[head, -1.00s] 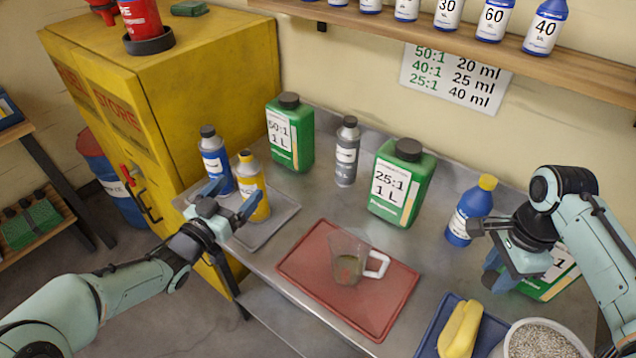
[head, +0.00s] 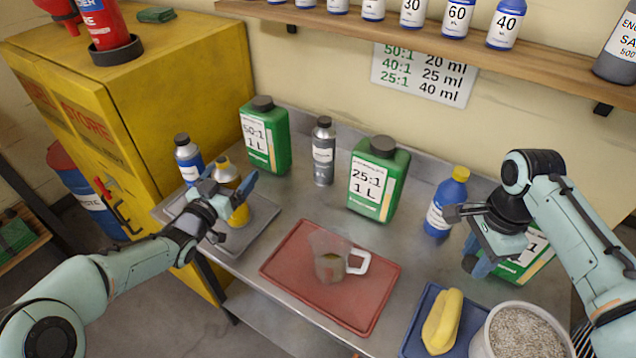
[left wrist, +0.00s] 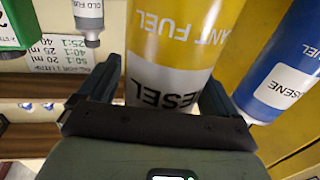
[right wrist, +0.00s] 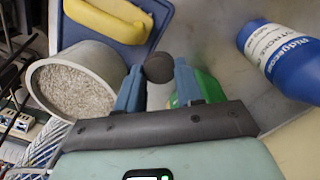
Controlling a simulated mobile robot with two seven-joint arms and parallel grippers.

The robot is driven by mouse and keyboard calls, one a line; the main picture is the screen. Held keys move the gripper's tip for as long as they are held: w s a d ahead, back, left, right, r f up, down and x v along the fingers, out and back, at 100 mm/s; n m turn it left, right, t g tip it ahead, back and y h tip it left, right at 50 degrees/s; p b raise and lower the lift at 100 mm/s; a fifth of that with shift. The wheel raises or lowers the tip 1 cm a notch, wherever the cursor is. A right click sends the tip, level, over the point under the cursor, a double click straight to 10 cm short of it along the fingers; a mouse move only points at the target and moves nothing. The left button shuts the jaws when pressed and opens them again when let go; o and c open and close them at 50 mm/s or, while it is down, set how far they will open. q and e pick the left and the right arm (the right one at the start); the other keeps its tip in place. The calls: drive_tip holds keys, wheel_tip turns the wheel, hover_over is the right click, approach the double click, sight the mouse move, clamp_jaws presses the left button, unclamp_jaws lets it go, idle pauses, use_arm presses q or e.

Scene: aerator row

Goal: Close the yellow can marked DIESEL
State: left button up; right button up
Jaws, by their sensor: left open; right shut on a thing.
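The yellow can marked DIESEL (head: 239,215) stands upright on a grey tray (head: 262,222) at the left end of the bench. Its top is small in the head view, and I cannot tell whether a cap sits on it. My left gripper (head: 228,186) is open, with a finger on either side of the can. In the left wrist view the can (left wrist: 180,50) fills the space between the fingers, its lettering upside down. My right gripper (right wrist: 158,88) is shut on a dark round cap (right wrist: 158,68), beside a partly hidden green can (right wrist: 208,86) at the bench's right.
A blue bottle (head: 187,160) stands close behind the yellow can. A grey bottle (head: 323,155) and two green cans (head: 264,140) (head: 378,180) stand along the back. A clear jug (head: 328,262) sits on a red tray (head: 345,310). A yellow-capped blue bottle (head: 440,210) stands near my right gripper.

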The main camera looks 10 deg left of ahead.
use_arm(q)
drive_tip(key=shift+c, duration=0.2)
drive_tip(key=c, duration=1.2)
drive_tip(key=shift+o, duration=0.2)
drive_tip(key=shift+r, duration=0.15)
